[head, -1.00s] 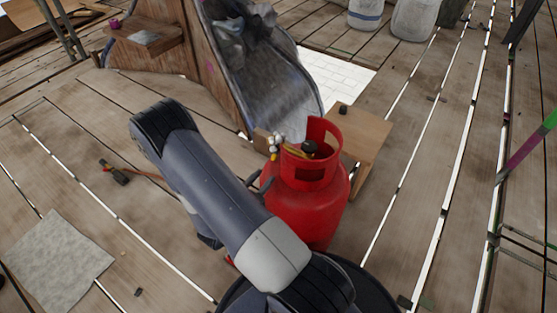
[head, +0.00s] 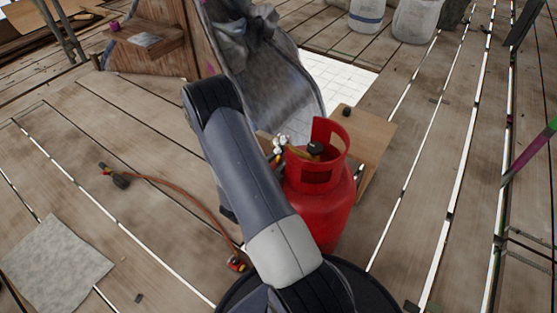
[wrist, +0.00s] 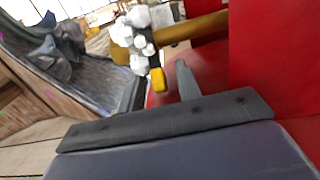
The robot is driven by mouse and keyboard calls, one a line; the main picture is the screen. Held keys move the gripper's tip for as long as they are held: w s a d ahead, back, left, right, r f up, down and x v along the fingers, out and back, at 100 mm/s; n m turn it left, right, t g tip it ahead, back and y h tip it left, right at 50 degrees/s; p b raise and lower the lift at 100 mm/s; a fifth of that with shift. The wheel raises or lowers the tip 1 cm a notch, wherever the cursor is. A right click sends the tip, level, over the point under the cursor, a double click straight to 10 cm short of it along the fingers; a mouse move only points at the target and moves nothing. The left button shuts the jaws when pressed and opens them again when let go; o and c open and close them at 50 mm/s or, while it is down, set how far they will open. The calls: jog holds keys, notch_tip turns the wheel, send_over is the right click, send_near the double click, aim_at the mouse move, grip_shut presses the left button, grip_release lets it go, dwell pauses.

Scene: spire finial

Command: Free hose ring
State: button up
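A red gas cylinder (head: 322,200) stands upright with a collar around its top. A brass-coloured valve part (wrist: 195,28) shows at the collar in the wrist view. White lumps (wrist: 138,30) cover the fitting there; they also show in the head view (head: 281,145). A short yellow piece (wrist: 158,80) hangs below the lumps. My gripper (wrist: 160,88) is open, with the yellow piece seen between its fingers; I cannot tell if it touches. My arm hides the gripper in the head view. An orange hose (head: 185,193) lies on the deck. I cannot make out a distinct ring.
A burner-like tool (head: 114,175) ends the hose at left; a red-yellow fitting (head: 236,264) lies at its near end. A wooden box (head: 365,140) stands behind the cylinder. A grey mat (head: 55,265) lies front left. The plank deck at right is mostly clear.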

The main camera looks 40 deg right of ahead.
jog(key=shift+c, duration=0.4)
grip_shut()
jog(key=r+y+p, duration=0.1)
jog(key=p, duration=0.2)
jog(key=shift+s+a+r, duration=0.1)
jog(key=shift+a, duration=0.1)
jog(key=shift+a+r+g+y+p, duration=0.2)
jog(key=shift+g+y+p, duration=0.3)
jog(key=shift+y+p, duration=0.45)
jog(key=shift+s+a+y+p, duration=0.1)
jog(key=shift+y+p, duration=0.5)
jog(key=shift+y, duration=0.05)
jog(key=shift+f, duration=0.1)
jog(key=shift+o, duration=0.4)
grip_release()
